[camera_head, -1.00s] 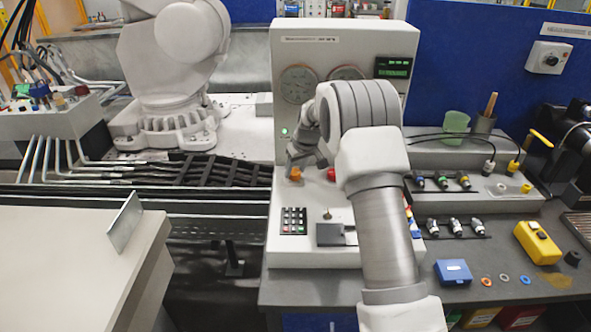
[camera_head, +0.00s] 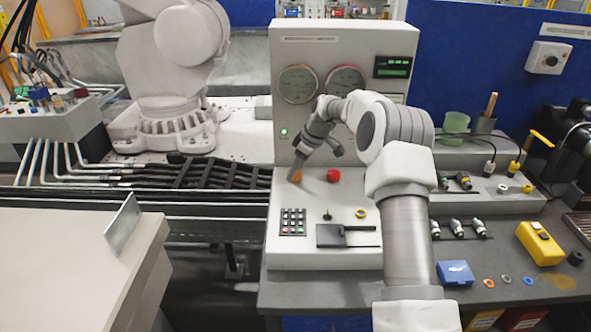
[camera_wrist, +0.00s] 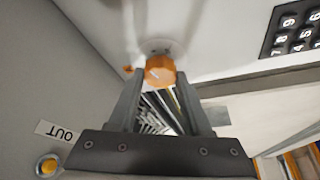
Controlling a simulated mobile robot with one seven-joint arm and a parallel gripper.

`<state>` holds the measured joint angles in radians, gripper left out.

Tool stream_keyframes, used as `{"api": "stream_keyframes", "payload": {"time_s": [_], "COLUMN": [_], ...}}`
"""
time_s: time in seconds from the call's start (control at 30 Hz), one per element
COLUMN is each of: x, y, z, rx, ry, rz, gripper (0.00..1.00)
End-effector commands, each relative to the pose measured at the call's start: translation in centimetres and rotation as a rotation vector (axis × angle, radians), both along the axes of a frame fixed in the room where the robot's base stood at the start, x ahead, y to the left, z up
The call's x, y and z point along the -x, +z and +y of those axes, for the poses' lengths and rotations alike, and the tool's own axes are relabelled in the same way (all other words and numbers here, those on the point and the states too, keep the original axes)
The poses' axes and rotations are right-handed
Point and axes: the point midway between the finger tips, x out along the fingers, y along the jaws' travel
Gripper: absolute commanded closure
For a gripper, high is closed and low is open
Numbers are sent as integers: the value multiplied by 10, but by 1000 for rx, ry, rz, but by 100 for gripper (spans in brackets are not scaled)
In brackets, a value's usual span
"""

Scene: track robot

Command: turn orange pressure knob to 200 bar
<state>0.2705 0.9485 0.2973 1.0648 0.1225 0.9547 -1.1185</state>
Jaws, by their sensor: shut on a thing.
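The orange pressure knob (camera_head: 296,176) is at the upper left of the console's sloped front, partly hidden by my gripper in the head view. In the wrist view the orange knob (camera_wrist: 159,70) sits between the fingertips at the top centre, with a thin line on its face. My gripper (camera_head: 294,178) reaches down to it from the upper right and is shut on it. Two round gauges, the left one (camera_head: 298,84) and the right one (camera_head: 345,82), are on the upright panel above. Their readings are too small to tell.
A red knob (camera_head: 333,175) stands close to the right of the orange one. A keypad (camera_head: 293,221) and a flat dark plate (camera_head: 335,236) lie below.

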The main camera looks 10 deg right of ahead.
Motion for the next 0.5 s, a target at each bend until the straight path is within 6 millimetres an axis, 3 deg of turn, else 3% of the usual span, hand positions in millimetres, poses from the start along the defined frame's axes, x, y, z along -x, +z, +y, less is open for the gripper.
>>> {"api": "stream_keyframes", "payload": {"time_s": [0.5], "x": [0], "y": [0], "z": [-1], "rx": [2], "ry": [96], "rz": [0], "gripper": [100]}}
